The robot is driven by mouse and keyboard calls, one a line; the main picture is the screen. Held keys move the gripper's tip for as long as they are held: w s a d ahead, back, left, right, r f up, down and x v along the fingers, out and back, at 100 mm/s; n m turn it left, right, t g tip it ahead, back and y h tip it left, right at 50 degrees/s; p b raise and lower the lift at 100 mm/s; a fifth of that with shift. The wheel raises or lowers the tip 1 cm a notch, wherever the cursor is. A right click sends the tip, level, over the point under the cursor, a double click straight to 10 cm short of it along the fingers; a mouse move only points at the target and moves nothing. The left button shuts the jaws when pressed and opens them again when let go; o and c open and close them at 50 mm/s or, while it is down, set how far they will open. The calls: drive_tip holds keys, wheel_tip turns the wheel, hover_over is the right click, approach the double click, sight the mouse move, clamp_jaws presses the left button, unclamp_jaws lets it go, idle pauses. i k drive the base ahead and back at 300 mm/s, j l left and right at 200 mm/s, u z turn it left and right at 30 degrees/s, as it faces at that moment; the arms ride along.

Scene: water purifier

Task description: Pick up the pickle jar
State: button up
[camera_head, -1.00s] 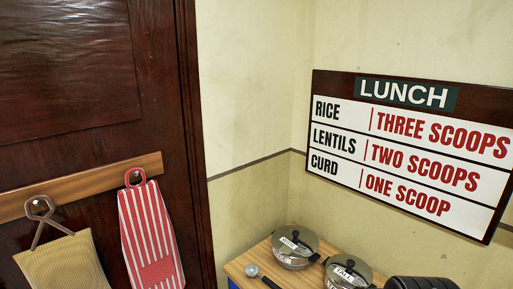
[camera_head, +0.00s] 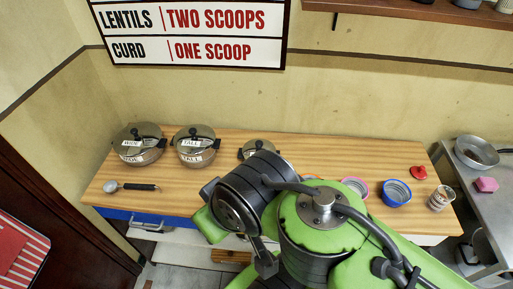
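A small clear jar with a pale label (camera_head: 438,199) stands at the right end of the wooden counter. It looks like the pickle jar, but its label is too small to read. A red lid-like object (camera_head: 418,173) lies just behind and left of it. My green and black arm fills the lower middle of the view, left of the jar and apart from it. My gripper's fingers do not show.
The wooden counter (camera_head: 322,152) holds several steel pots, including one marked wide (camera_head: 138,144) and one marked tall (camera_head: 195,145), a ladle (camera_head: 133,186), a blue-rimmed bowl (camera_head: 397,193) and a pink-rimmed bowl (camera_head: 355,186). A metal table with a pan (camera_head: 477,152) stands right.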

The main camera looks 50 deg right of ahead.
sight(444, 195)
drive_tip(key=z, duration=3.55)
